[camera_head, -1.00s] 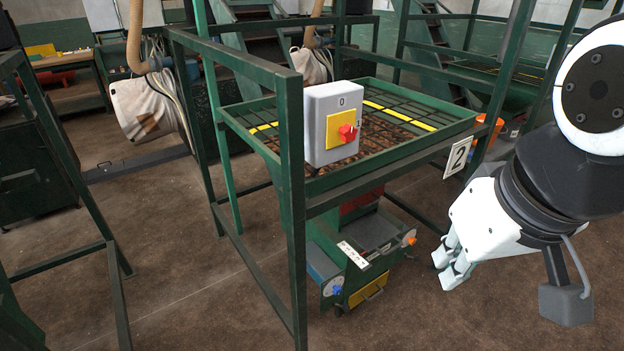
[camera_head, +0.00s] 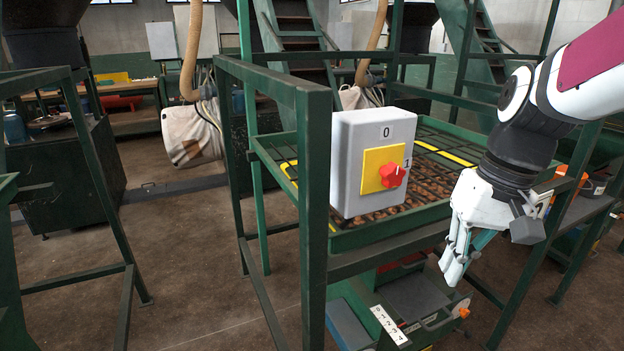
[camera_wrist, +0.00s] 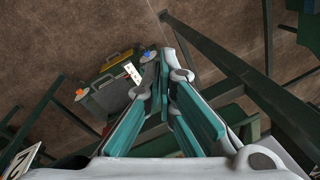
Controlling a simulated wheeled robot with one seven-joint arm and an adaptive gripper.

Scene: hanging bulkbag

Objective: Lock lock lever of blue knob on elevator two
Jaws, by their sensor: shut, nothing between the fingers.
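The green elevator unit (camera_head: 395,300) sits low under the green frame, with a white label strip on top. It also shows in the wrist view (camera_wrist: 108,95). Its blue knob (camera_wrist: 147,56) is in the wrist view, just left of my fingertips and apart in depth; it is not visible in the head view. Its lock lever is too small to make out. The orange knob (camera_head: 463,312) is at the unit's other end, also in the wrist view (camera_wrist: 80,93). My gripper (camera_head: 455,272) is shut and empty, pointing down beside the frame's right side, above the unit.
A grey switch box (camera_head: 372,160) with a red knob on a yellow plate stands at the frame's front corner. The green tray (camera_head: 350,238) and frame post (camera_head: 315,220) are close to my arm. The number plate (camera_wrist: 22,162) shows partly. Open brown floor lies left.

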